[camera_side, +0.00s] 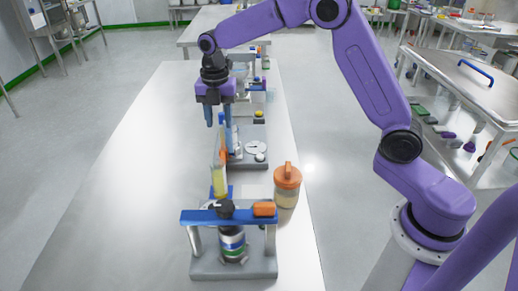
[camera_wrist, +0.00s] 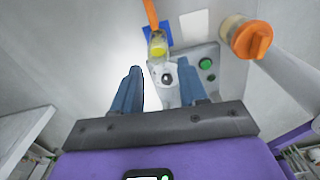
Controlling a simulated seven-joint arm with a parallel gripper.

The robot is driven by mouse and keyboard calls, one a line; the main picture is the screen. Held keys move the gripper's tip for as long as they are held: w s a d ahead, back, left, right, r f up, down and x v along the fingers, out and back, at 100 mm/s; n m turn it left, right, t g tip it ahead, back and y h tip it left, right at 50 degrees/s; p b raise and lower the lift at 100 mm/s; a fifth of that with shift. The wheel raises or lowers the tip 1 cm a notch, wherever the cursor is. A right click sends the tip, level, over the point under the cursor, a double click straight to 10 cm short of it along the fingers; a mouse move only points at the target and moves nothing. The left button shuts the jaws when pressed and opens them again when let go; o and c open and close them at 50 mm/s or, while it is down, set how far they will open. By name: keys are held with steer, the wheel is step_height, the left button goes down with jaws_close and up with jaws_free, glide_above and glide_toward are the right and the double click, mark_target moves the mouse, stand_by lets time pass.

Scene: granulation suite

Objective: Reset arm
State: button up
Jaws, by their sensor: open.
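My gripper (camera_side: 218,122) hangs pointing down over the long white table, below the purple arm. Its two blue fingers are apart with nothing between them. The wrist view also shows the open fingers (camera_wrist: 160,67), above a grey base plate. A slim upright item with a yellow lower part (camera_side: 219,182) stands below and nearer the side camera. In the wrist view, its yellow part (camera_wrist: 158,46) appears by a blue patch, with an orange strip above.
An orange-lidded jar (camera_side: 287,187) stands to the right. A blue-topped grey stand (camera_side: 200,217) holds a dark-capped bottle (camera_side: 232,242) at the near end. A grey device with a round pan (camera_side: 256,148) sits beyond. The table's left side (camera_side: 130,180) is clear.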

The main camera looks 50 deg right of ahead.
steer(key=s+a+r+m, duration=0.1)
steer(key=s+r+m, duration=0.15)
steer(key=s, duration=0.75)
steer(key=s+a+r+m, duration=0.15)
steer(key=s+m, duration=0.25)
steer(key=s, duration=0.6)
steer(key=s+d+f+m, duration=0.1)
steer(key=s+d+m, duration=0.2)
steer(key=s, duration=0.5)
steer(key=s+d+f+m, duration=0.1)
steer(key=s+d+m, duration=0.3)
steer(key=s, duration=0.5)
steer(key=shift+s+d+f, duration=0.15)
steer(key=shift+d+f, duration=0.05)
steer(key=shift+f, duration=0.15)
